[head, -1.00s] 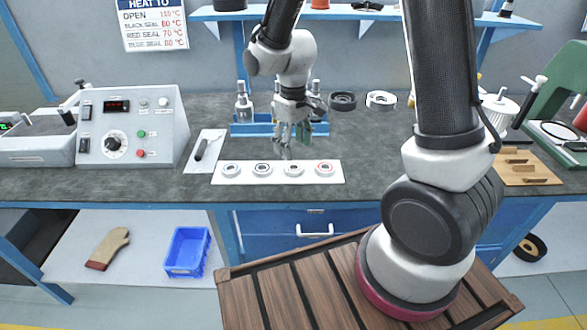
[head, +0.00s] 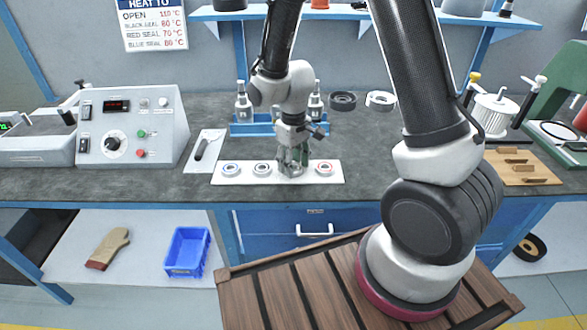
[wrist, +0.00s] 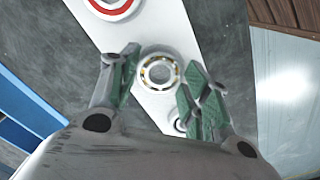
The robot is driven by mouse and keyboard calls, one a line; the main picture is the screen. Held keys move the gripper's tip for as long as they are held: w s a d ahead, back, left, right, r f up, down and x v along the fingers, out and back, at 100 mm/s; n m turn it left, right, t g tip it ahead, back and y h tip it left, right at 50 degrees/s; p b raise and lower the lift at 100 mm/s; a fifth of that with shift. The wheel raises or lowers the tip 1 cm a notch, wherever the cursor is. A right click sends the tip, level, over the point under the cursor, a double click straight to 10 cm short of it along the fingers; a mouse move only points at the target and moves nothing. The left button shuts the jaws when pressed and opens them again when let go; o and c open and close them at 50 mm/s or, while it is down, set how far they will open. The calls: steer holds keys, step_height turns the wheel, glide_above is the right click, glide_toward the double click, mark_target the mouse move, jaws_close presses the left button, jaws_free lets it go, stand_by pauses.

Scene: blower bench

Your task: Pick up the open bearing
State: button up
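The open bearing (wrist: 145,83), a pale ring with its balls showing, lies flat on a white strip (wrist: 178,40) in the wrist view. In the head view it is largely hidden behind my gripper (head: 292,160), third from the left in the row. In the wrist view my gripper (wrist: 160,70) is open, its green-padded fingers on either side of the bearing. I cannot tell whether the pads touch it. The red-sealed bearing (head: 325,168) lies to its right in the head view. The black-sealed bearing (head: 262,169) and another bearing (head: 231,169) lie to its left.
A control box (head: 133,125) and a strip with a dark-handled tool (head: 204,150) are to the left. A blue rack with bottles (head: 244,110) stands behind. A dark ring (head: 343,101) and a pale ring (head: 380,100) are behind right. The bench front is clear.

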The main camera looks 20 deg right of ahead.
steer(key=c, duration=0.3)
steer(key=shift+c, duration=0.2)
steer(key=shift+r, duration=0.15)
step_height(320, 180, up, 8)
stand_by(0.9)
